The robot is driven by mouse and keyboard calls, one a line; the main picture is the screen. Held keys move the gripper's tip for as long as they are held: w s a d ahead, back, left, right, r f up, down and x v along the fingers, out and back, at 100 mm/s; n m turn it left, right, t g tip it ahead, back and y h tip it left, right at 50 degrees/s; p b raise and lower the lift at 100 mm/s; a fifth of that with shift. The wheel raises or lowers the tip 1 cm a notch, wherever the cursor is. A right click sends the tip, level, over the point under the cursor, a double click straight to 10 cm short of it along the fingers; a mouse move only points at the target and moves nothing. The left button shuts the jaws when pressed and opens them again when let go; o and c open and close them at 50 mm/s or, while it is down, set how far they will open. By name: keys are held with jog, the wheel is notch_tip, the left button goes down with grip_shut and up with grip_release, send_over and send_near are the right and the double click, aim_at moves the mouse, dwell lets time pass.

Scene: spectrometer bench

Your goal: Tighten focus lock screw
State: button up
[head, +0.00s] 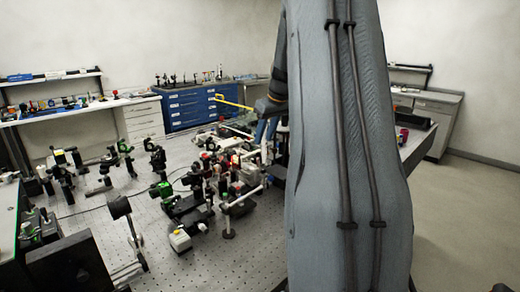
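The focus lock screw cannot be made out; it is too small or hidden. Several optical mounts and a dense cluster of spectrometer parts (235,165) stand on the perforated bench (110,215). My gripper (266,131) is small and far off, at the right side of this cluster, with bluish finger-like parts pointing down. I cannot tell whether it touches anything or holds anything. My grey arm fills the right middle of the head view and hides part of the bench behind it.
A thin yellow bar (233,103) shows just left of my gripper. A blue drawer cabinet (193,107) stands at the back wall. Open floor (465,215) lies at the right.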

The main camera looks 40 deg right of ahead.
aim_at(258, 156)
jog(key=p+x, duration=0.2)
jog(key=x, duration=0.5)
jog(key=shift+f, duration=0.15)
grip_shut()
